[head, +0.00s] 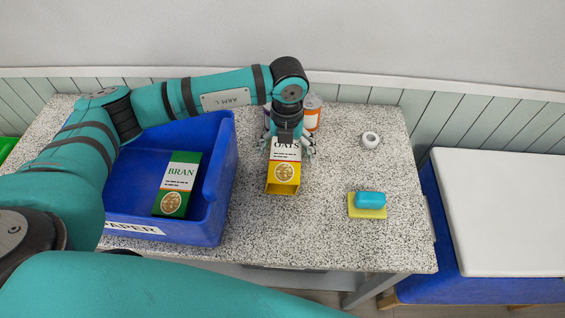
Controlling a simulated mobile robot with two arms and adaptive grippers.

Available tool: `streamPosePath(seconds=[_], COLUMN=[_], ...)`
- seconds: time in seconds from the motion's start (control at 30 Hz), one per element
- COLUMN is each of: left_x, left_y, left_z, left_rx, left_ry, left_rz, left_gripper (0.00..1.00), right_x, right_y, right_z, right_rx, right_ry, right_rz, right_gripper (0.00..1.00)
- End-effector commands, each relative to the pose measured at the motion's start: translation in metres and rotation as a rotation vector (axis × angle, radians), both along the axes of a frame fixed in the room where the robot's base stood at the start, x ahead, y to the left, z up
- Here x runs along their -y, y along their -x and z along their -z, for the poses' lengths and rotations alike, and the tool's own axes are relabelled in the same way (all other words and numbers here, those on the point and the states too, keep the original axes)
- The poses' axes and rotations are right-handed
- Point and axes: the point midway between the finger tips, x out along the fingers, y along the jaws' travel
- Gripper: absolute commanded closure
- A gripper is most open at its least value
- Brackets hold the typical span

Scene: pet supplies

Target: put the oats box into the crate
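The oats box (284,172), white and yellow with a bowl picture, is on the speckled table just right of the crate. My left gripper (290,148) points down at the far end of the box, with finger parts showing on both sides of it. The gripper hides that end, and I cannot tell whether the fingers press on the box. The blue crate (222,190) stands on the left of the table, with a white label reading "PAPER" on its front. A green and white bran box (177,185) is inside it. My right gripper is not in view.
An orange and white container (313,114) stands just behind my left gripper. A white roll (370,140) and a blue block (370,199) on a yellow sponge (367,212) are to the right. The table (325,232) is clear at front centre. A white-lidded blue bin (500,210) stands beyond its right edge.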

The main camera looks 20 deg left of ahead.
Motion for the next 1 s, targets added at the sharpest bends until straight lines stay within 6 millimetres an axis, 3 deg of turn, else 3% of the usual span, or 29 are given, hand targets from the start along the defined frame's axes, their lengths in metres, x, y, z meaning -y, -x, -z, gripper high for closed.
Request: streamPosePath(seconds=[0.03,0.47,0.77,1.0], left_x=[0.0,0.0,0.0,0.0], left_y=[0.0,0.0,0.0,-0.001], left_z=[0.0,-0.001,-0.004,-0.03], left_rx=[0.0,0.0,0.001,0.004], left_ry=[0.0,0.0,0.001,0.001], left_rz=[0.0,0.0,0.0,0.001], left_gripper=[0.08,0.62,0.62,0.62], right_x=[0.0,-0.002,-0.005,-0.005], right_y=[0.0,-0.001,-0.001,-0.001], right_z=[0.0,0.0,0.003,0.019], right_rx=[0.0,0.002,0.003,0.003], right_ry=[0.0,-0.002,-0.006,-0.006], right_rz=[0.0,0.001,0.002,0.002], right_gripper=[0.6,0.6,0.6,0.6])
